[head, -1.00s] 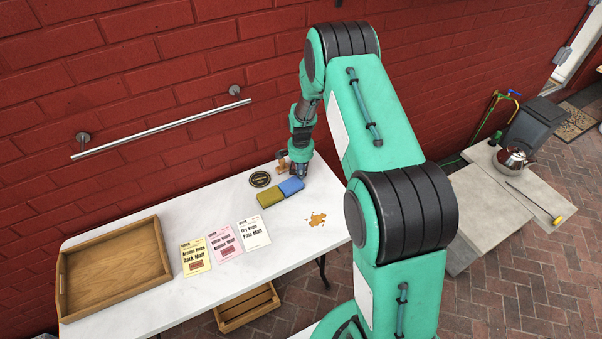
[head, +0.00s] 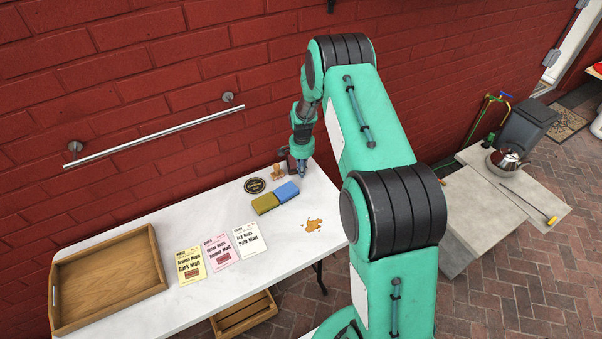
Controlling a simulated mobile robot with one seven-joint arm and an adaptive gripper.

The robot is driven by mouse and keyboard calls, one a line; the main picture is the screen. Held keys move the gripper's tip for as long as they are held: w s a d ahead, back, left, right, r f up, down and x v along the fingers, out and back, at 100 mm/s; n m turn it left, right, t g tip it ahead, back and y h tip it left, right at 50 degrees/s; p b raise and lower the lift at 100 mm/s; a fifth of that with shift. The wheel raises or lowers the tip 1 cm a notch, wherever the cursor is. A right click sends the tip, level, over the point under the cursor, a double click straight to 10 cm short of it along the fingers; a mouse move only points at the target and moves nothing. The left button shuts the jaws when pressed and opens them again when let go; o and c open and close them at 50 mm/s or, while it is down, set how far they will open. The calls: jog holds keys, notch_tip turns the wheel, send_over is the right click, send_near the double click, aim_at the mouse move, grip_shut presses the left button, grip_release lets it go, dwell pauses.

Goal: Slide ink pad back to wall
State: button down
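A round black disc with a pale printed label (head: 255,185) lies flat on the white table; I cannot tell whether it is the ink pad. A wooden stamp (head: 278,173) stands to its right, near the red brick wall (head: 200,60). My gripper (head: 302,172) points down over the back right part of the table, right of the stamp and behind the blue block. Its fingers are small and dark, and their opening is unclear. A dark shape (head: 283,153) shows beside the gripper against the wall side; it is too small to identify.
An olive block (head: 265,204) and a blue block (head: 287,191) lie in front of the disc and stamp. A metal rail (head: 150,136) juts from the wall.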

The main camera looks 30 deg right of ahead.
jog(key=shift+r, duration=0.1)
notch_tip(320, 180, up, 10)
jog(key=p, duration=0.4)
dwell(0.7)
jog(key=s+a+r+n+t, duration=0.15)
jog(key=s+a+r, duration=0.35)
jog(key=r, duration=0.6)
jog(key=s+a+r+n+b, duration=0.15)
jog(key=s+a+r, duration=0.25)
jog(key=r, duration=0.7)
jog(key=s+a+r+n+t, duration=0.1)
jog(key=s+a+r+n, duration=0.3)
jog(key=r, duration=0.7)
jog(key=s+a+r+n+t, duration=0.1)
jog(key=s+a+r, duration=0.1)
jog(key=s, duration=0.8)
jog(key=s+a+r+n+t+b, duration=0.1)
jog(key=s+a+r+n, duration=0.1)
jog(key=s, duration=0.8)
jog(key=s+a+r+n+t, duration=0.1)
jog(key=s+a+r, duration=0.3)
jog(key=s, duration=0.6)
jog(key=shift+a, duration=1.05)
